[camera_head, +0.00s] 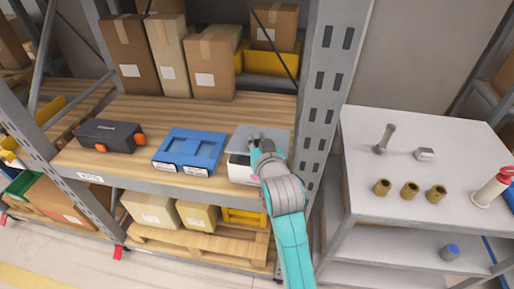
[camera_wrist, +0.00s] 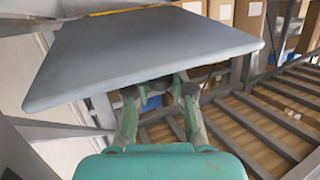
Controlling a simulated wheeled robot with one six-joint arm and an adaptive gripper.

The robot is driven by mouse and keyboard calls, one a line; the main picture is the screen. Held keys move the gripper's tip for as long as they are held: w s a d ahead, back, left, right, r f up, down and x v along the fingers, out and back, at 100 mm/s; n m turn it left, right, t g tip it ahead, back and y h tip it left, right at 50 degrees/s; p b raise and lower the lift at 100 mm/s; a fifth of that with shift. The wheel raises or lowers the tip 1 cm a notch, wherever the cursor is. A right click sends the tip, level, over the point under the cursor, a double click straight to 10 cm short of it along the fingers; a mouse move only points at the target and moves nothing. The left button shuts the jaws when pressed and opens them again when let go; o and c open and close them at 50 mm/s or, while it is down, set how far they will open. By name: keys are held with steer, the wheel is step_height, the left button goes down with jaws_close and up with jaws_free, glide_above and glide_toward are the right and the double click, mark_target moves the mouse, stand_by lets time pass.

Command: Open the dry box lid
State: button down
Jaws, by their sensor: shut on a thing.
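The dry box (camera_head: 240,172) is a pale box at the right end of the wooden shelf, with a grey lid (camera_head: 244,139). In the wrist view the lid (camera_wrist: 150,45) is a large flat grey panel filling the upper middle. My gripper (camera_head: 259,146) is at the box, its wrist covering the box's right part. In the wrist view my gripper (camera_wrist: 162,90) is shut on the lid, with its fingertips at the lid's near edge and partly hidden by it. The lid seems raised off the box, but its exact angle is hard to tell.
A blue case (camera_head: 188,150) and a black case with orange latches (camera_head: 108,135) stand left on the same shelf. A grey shelf upright (camera_head: 322,95) is close on the right. Beyond it, a white table (camera_head: 365,150) holds several small parts. Cartons (camera_head: 205,62) stand behind.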

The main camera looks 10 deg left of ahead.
steer(key=shift+w+r+m+g, duration=0.25)
steer(key=shift+w+r+g, duration=0.4)
steer(key=shift+r, duration=0.25)
steer(key=shift+w+r+m+g, duration=0.25)
steer(key=shift+w+r+g, duration=0.25)
steer(key=shift+r+g, duration=0.3)
steer(key=shift+r, duration=0.1)
steer(key=c, duration=1)
jaws_free()
steer(key=shift+h, duration=0.3)
steer(key=shift+c, duration=0.2)
steer(key=v, duration=1.2)
